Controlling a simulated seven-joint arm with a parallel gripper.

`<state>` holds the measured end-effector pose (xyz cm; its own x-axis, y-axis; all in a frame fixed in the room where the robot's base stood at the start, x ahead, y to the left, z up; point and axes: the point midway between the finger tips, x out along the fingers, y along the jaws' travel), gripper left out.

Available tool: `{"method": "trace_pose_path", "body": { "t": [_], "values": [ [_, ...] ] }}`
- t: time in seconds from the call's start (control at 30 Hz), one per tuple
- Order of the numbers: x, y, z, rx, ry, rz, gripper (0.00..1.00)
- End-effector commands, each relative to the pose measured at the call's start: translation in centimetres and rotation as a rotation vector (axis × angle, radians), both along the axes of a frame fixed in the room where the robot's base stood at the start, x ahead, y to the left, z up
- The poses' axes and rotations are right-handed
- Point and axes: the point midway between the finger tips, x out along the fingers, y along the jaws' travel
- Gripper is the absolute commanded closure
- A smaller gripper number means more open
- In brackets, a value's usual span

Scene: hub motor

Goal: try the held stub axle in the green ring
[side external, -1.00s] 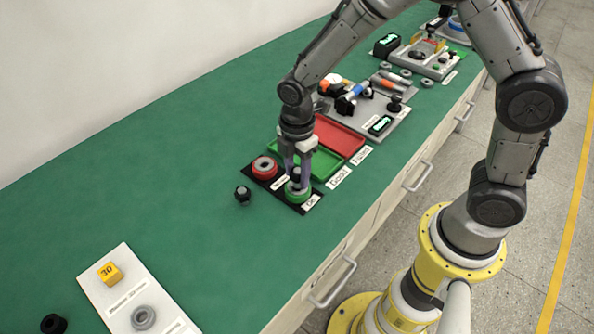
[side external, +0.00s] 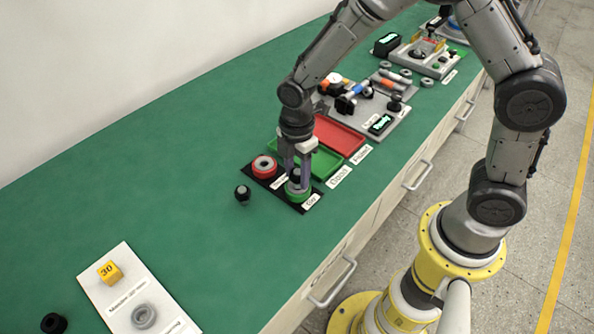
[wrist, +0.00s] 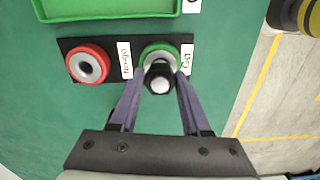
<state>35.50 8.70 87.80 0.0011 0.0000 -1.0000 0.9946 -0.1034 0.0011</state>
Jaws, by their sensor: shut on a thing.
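My gripper (wrist: 159,84) is shut on the stub axle (wrist: 159,77), a black part with a pale round end facing the wrist camera. The axle is at the green ring (wrist: 148,50), which has a grey inner face and a "Go" label beside it. In the side view the green ring (side external: 297,196) is directly below my fingers (side external: 297,170). The axle overlaps the ring's near part in the wrist view; I cannot tell how deep it sits. The red ring (wrist: 88,64), labelled "No-go", is to the left on the same black plate (wrist: 117,80).
A green tray (side external: 318,160) and a red tray (side external: 340,137) lie behind the plate. Another black stub part (side external: 242,193) stands left of the plate. A white board (side external: 127,283) with a yellow "30" block (side external: 109,272) and grey ring (side external: 144,316) is at the front left.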

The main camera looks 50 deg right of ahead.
Motion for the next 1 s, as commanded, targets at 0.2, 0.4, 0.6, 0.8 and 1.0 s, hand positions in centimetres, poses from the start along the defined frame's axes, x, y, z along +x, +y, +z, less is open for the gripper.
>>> {"method": "trace_pose_path", "body": {
  "t": [0.2,0.4,0.6,0.8,1.0],
  "values": [
    [0.04,0.01,-0.21,0.000,-0.001,0.000,1.00],
    [0.03,0.01,-0.43,0.000,0.000,0.000,1.00],
    [0.04,0.02,-0.57,0.000,-0.001,0.000,1.00],
    [0.05,0.01,-0.59,0.000,-0.001,0.000,1.00],
    [0.06,0.01,-0.60,0.001,-0.002,0.000,1.00]
  ]
}}
